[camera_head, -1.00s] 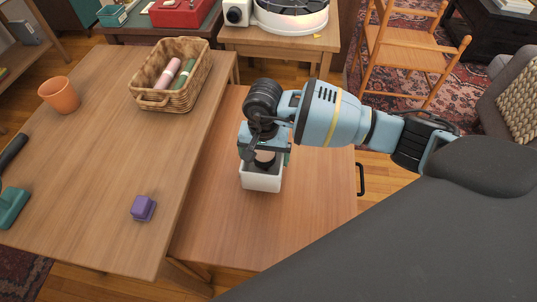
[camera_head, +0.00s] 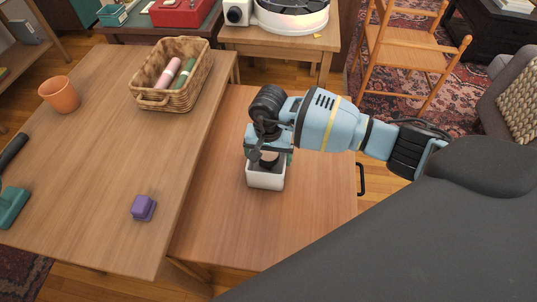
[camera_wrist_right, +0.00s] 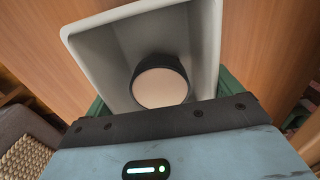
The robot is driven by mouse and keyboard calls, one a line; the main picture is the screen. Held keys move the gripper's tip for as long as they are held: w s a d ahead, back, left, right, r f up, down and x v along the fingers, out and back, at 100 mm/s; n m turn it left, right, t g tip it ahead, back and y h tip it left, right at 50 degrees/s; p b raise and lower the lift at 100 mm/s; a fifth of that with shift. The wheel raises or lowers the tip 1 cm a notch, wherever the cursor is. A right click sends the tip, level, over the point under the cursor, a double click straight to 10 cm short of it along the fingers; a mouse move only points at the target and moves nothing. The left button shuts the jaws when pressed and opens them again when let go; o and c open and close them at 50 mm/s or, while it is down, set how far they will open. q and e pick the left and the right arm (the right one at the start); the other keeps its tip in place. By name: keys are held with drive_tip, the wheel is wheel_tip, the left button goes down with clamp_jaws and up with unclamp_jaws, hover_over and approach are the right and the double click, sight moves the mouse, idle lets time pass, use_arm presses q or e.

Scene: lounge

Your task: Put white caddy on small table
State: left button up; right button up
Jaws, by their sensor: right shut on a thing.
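The white caddy (camera_head: 265,179) is an open box over the lower wooden table (camera_head: 265,230). A dark round item with a pale top (camera_wrist_right: 160,86) sits inside it in the right wrist view. My right gripper (camera_head: 268,156) comes down from above and is shut on the caddy, which also shows in the wrist view (camera_wrist_right: 95,50). Its green fingers (camera_wrist_right: 160,95) show at the caddy's sides. I cannot tell whether the caddy's bottom touches the tabletop. My left gripper is not in view.
A higher wooden table (camera_head: 110,150) at the left holds a wicker basket (camera_head: 150,98), an orange cup (camera_head: 60,95) and a purple block (camera_head: 143,208). Another small table (camera_head: 285,42) stands behind with white devices on it. The lower table's front is clear.

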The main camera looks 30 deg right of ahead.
drive_tip(key=o, duration=0.8)
drive_tip(key=shift+f, duration=0.15)
drive_tip(key=shift+r, duration=0.45)
wheel_tip(320, 180, up, 10)
drive_tip(key=shift+r+p, duration=0.1)
drive_tip(key=shift+p, duration=0.3)
drive_tip(key=shift+r, duration=0.65)
drive_tip(key=shift+s+f, duration=0.1)
